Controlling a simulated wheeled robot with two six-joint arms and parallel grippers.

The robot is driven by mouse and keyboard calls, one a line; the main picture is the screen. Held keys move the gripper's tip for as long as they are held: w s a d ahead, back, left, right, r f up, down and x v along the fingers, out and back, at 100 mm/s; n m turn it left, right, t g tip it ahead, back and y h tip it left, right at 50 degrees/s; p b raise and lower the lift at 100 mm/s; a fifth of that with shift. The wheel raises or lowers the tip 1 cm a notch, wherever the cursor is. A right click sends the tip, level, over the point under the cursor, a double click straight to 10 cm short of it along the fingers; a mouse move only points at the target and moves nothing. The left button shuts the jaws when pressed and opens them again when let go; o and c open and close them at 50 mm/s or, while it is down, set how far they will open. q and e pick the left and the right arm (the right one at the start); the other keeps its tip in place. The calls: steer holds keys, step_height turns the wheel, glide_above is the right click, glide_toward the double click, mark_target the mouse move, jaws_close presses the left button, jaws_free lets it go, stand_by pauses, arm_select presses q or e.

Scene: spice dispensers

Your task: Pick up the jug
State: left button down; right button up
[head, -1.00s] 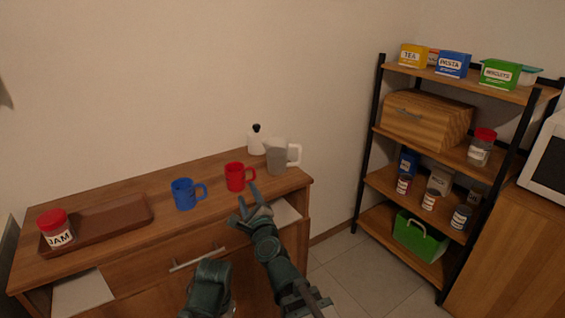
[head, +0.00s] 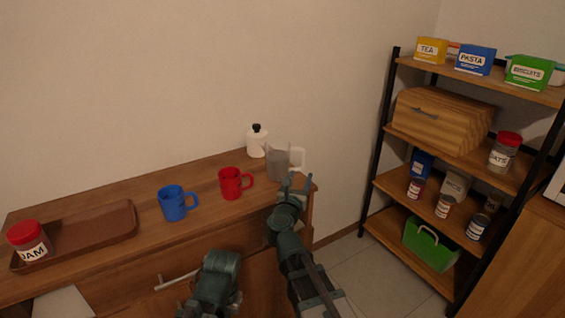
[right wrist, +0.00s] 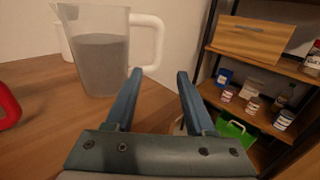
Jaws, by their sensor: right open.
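The jug (head: 277,161) is see-through grey with a white handle on its right side. It stands upright at the right end of the wooden cabinet top. In the right wrist view the jug (right wrist: 102,65) is at upper left, its handle pointing right. My right gripper (head: 296,181) is open and empty, just in front of the jug's handle side. In the wrist view its fingers (right wrist: 160,76) are spread, with the handle just beyond the left fingertip and nothing between them. My left gripper is not visible in the head view; only an arm part shows at the bottom.
A red mug (head: 231,184) and a blue mug (head: 174,204) stand left of the jug. A white bottle (head: 256,144) is close behind it. A brown tray (head: 100,230) with a jam jar (head: 29,243) is at far left. A shelf rack (head: 384,190) stands right, beyond a floor gap.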

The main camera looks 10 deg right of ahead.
mark_target(303, 166)
steer(key=shift+a+x, duration=0.2)
steer(key=shift+x, duration=3.75)
jaws_close()
